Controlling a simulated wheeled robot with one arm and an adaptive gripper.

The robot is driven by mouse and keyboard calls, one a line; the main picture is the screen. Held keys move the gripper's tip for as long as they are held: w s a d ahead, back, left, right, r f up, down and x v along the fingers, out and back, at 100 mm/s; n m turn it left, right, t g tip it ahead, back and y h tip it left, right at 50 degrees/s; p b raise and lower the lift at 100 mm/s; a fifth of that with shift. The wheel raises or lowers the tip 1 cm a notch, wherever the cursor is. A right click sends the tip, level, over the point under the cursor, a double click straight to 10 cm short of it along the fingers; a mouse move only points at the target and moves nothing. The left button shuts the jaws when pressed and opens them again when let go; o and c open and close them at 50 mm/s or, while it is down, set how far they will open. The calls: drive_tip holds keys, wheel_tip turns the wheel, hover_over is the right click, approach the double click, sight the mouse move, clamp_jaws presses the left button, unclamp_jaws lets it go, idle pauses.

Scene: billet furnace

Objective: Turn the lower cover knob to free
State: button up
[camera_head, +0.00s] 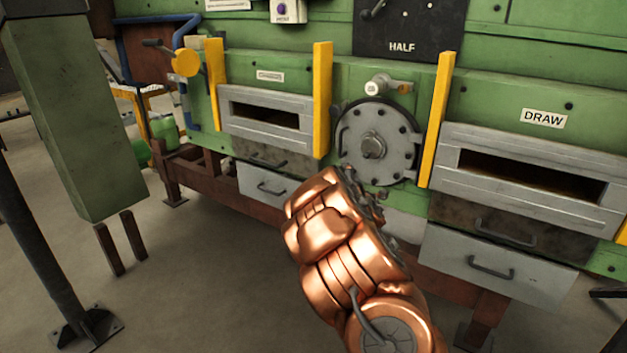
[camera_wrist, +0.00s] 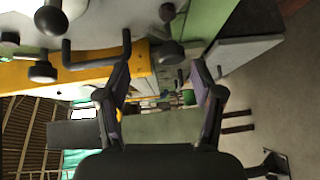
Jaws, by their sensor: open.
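The round grey bolted cover (camera_head: 352,140) is on the green furnace front, between two yellow posts, with a knob (camera_head: 373,147) at its centre. A grey fitting with a yellow tip (camera_head: 385,86) sits above it. Which part is the lower cover knob, and its setting, I cannot tell. My copper arm reaches up from below and hides the cover's lower edge; my gripper is mostly hidden there. In the wrist view my gripper (camera_wrist: 160,72) is open and empty between its fingers. Dark round knobs (camera_wrist: 43,72) and (camera_wrist: 168,52) show beyond and left of the fingers.
A slotted door (camera_head: 265,105) is left of the cover, and a larger one (camera_head: 540,180) under the DRAW label is at right. Drawers with handles (camera_head: 490,268) sit below. A green post (camera_head: 70,110) stands at the left. The floor there is mostly open.

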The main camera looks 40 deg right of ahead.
drive_tip(key=shift+n+t+y, duration=0.6)
drive_tip(key=shift+n+t, duration=0.2)
drive_tip(key=shift+n, duration=0.1)
drive_tip(key=shift+w+d+f+p, duration=0.1)
drive_tip(key=shift+w+d+f, duration=0.35)
drive_tip(key=shift+w, duration=0.95)
drive_tip(key=shift+w+d+f+p, duration=0.1)
drive_tip(key=shift+w+d+f, duration=0.3)
drive_tip(key=shift+w, duration=1.05)
drive_tip(key=shift+w+d+f+p, duration=0.1)
drive_tip(key=shift+w+d+f, duration=0.35)
drive_tip(key=shift+w, duration=0.95)
drive_tip(key=shift+d+r, duration=0.15)
drive_tip(key=c, duration=1.1)
